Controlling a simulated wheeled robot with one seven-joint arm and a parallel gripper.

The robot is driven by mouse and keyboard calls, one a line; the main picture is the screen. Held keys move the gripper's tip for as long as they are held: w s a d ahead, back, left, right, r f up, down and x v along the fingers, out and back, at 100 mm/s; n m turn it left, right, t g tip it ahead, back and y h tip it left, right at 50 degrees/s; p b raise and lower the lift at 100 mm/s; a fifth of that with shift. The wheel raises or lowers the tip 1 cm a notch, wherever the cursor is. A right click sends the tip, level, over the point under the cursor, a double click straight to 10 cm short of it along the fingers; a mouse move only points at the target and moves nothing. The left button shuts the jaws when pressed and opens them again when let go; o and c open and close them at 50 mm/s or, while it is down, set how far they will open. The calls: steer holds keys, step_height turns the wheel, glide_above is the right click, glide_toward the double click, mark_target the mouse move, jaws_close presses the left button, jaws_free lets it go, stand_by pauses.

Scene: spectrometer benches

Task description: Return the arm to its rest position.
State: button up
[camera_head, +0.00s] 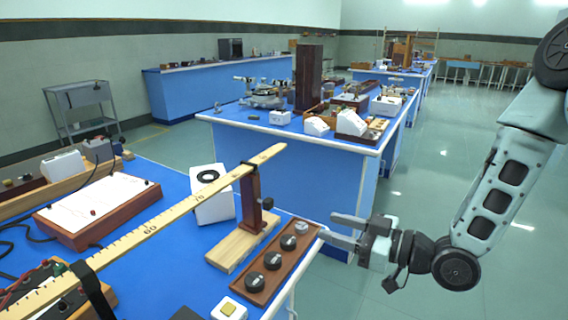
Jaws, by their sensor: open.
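My gripper (342,232) is at the end of my arm, which comes in from the right side of the view. Its two grey fingers point left and stand apart, with nothing between them. The fingertips are close to the right edge of the near blue bench (150,180), by the end of a wooden tray (283,262) with dark round weights. I cannot tell whether the fingertips touch the tray. The wrist and forearm are over the open floor right of the bench.
A yellow metre rule (150,229) runs across the near bench, by a wooden upright (252,198) and a white box (211,193). A second bench (300,165) with instruments stands behind. The green floor (440,160) on the right is clear.

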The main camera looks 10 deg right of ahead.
steer(key=s+a+r+m+g+h+p, duration=0.1)
steer(key=s+r+g+h+p, duration=0.2)
steer(key=s, duration=0.8)
steer(key=s+a+r+m+g+h+p, duration=0.1)
steer(key=s+r+m+g+h+p, duration=0.1)
steer(key=s+r+g+h+p, duration=0.2)
steer(key=s+r+g+h, duration=0.3)
steer(key=s+h, duration=0.3)
steer(key=s, duration=0.1)
steer(key=shift+s+a+r, duration=0.2)
steer(key=shift+s+r, duration=0.1)
steer(key=shift+s, duration=0.1)
stand_by(1.1)
